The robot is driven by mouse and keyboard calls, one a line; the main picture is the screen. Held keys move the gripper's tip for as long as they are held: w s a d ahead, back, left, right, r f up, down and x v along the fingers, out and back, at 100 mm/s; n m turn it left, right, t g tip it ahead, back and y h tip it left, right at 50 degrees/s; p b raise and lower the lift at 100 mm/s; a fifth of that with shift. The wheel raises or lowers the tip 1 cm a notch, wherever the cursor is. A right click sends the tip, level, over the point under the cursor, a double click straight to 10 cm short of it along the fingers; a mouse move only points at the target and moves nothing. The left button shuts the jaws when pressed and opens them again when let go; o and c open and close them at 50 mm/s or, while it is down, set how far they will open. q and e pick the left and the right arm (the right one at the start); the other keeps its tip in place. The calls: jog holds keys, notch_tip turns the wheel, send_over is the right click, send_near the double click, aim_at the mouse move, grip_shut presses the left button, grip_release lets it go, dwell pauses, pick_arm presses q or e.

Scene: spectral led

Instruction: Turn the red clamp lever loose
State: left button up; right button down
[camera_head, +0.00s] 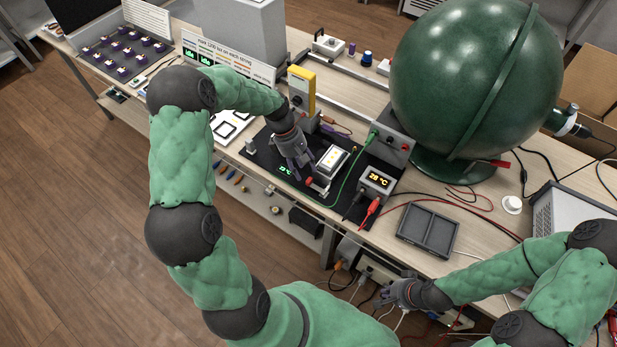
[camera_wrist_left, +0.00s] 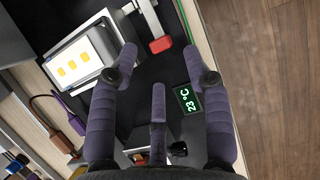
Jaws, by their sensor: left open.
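The red clamp lever is a light metal arm with a red end (camera_wrist_left: 161,45). In the left wrist view it lies beyond my fingertips, beside the white lit panel on its block (camera_wrist_left: 80,62). In the head view the red end (camera_head: 309,181) shows at the front of the fixture with the lit panel (camera_head: 331,161). My left gripper (camera_head: 299,170) is over the black mat, just left of the fixture. In the left wrist view its fingers (camera_wrist_left: 160,60) are spread, with nothing between them. My right gripper (camera_head: 388,297) hangs low by the bench's front edge, small and partly unclear.
A small display reads 23 °C (camera_wrist_left: 187,99) close to my left fingers. A 28 °C box (camera_head: 376,181), a red probe (camera_head: 369,211) and a green cable stand right of the fixture. A large green sphere (camera_head: 470,75) and a grey tray (camera_head: 428,230) are further right.

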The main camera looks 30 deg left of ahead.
aim_at(309, 180)
pick_arm(q)
jog(key=shift+b+x, duration=0.5)
jog(key=shift+x, duration=2)
